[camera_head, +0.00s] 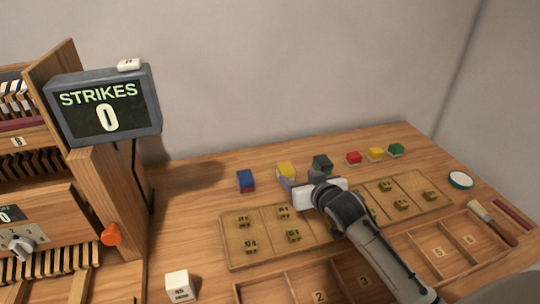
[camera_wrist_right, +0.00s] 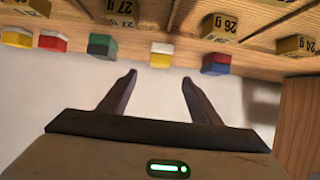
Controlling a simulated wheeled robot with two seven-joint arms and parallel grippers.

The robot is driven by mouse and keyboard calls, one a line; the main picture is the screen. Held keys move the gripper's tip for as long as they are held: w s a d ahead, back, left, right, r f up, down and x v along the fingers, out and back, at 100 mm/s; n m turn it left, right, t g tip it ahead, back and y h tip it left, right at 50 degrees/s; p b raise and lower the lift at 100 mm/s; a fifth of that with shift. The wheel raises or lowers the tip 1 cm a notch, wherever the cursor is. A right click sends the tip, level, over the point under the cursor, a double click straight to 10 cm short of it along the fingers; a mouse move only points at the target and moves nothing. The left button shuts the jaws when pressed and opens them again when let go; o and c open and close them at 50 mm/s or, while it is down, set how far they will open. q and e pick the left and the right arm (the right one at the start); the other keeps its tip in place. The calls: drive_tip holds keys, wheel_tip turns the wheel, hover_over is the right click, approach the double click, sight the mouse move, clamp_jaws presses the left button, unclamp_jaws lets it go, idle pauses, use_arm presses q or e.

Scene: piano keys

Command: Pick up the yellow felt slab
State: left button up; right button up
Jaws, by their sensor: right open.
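A yellow slab (camera_head: 286,168) sits on top of a pale block in the back row of the table. In the right wrist view, the yellow slab (camera_wrist_right: 161,48) shows with its pale block, ahead of the fingertips and roughly between them. A second yellow piece (camera_head: 375,152) stands further right, between red and green ones. My right gripper (camera_wrist_right: 158,76) is open and empty, its fingers apart from the slab. In the head view, its white body (camera_head: 318,192) is just in front of the row, and its fingers are mostly hidden. My left gripper is not in view.
A blue-and-red block (camera_head: 245,180) stands left of the slab and a dark grey block (camera_head: 321,163) right of it. A wooden tray of small brass weights (camera_head: 240,255) lies in front. The strikes display (camera_head: 105,103) stands at left. A brush (camera_head: 492,222) lies at right.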

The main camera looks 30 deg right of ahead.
sight(287, 169)
drive_tip(key=x, duration=0.3)
drive_tip(key=shift+w+d, duration=0.1)
drive_tip(key=shift+w, duration=0.05)
drive_tip(key=shift+w+d+f, duration=0.1)
drive_tip(key=shift+w+f, duration=0.2)
drive_tip(key=shift+w, duration=0.2)
drive_tip(key=x, duration=0.4)
drive_tip(key=shift+w+f, duration=0.1)
drive_tip(key=shift+w, duration=0.15)
drive_tip(key=shift+w+d+f, duration=0.15)
drive_tip(key=shift+w+f, duration=0.05)
drive_tip(key=shift+w, duration=0.25)
drive_tip(key=c, duration=1.1)
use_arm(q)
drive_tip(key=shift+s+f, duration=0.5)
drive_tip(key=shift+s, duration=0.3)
